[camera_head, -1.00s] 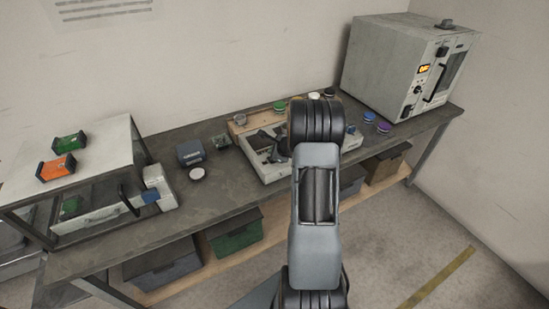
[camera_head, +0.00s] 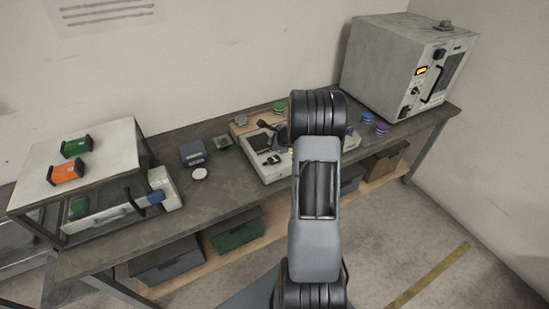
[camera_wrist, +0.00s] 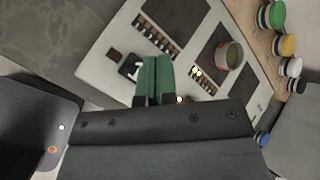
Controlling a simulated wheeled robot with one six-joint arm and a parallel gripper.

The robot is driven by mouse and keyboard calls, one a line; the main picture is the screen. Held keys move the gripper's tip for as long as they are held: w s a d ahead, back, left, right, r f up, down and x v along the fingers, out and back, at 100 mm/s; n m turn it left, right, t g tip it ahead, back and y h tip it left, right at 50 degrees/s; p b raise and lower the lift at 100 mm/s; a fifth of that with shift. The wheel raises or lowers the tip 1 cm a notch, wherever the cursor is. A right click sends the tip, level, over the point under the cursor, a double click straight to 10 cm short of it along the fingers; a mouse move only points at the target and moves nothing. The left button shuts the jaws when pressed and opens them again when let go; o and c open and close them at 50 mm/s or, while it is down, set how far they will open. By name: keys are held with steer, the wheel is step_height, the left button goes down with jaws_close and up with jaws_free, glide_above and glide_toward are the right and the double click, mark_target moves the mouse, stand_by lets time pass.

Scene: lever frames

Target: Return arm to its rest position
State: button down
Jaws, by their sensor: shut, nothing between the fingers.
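My arm rises through the middle of the head view, with its grey link and black joints in front of the bench. My gripper is hidden behind the arm there. In the wrist view my gripper (camera_wrist: 153,80) shows two green fingers pressed together, shut and empty. They point over a pale device (camera_wrist: 118,43) with dark panels and rows of small parts. The same device (camera_head: 270,168) stands on the bench in the head view, partly covered by my arm. A round can (camera_wrist: 228,55) sits on it in the wrist view.
The bench (camera_head: 225,190) runs along the wall. A white oven-like cabinet (camera_head: 395,70) stands at its right end. A glass-sided case (camera_head: 40,165) with orange and green blocks on top stands at the left. Several coloured round pieces (camera_wrist: 275,14) line a wooden strip. Bins sit below the bench.

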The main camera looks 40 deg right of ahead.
stand_by(0.3)
steer(key=s+a+n, duration=0.1)
steer(key=s+a+f+n+g+y, duration=0.1)
steer(key=a+f+n, duration=0.1)
steer(key=shift+s+a+n+y, duration=0.2)
steer(key=shift+s+n+y, duration=0.1)
steer(key=shift+s+y, duration=0.1)
steer(key=s+a+r+n+g+h, duration=0.2)
steer(key=s+a+r+n+g, duration=0.1)
steer(key=s+a+r+n, duration=1.7)
steer(key=shift+s+a+n, duration=1.1)
steer(key=shift+a+n, duration=0.2)
steer(key=shift+a, duration=0.1)
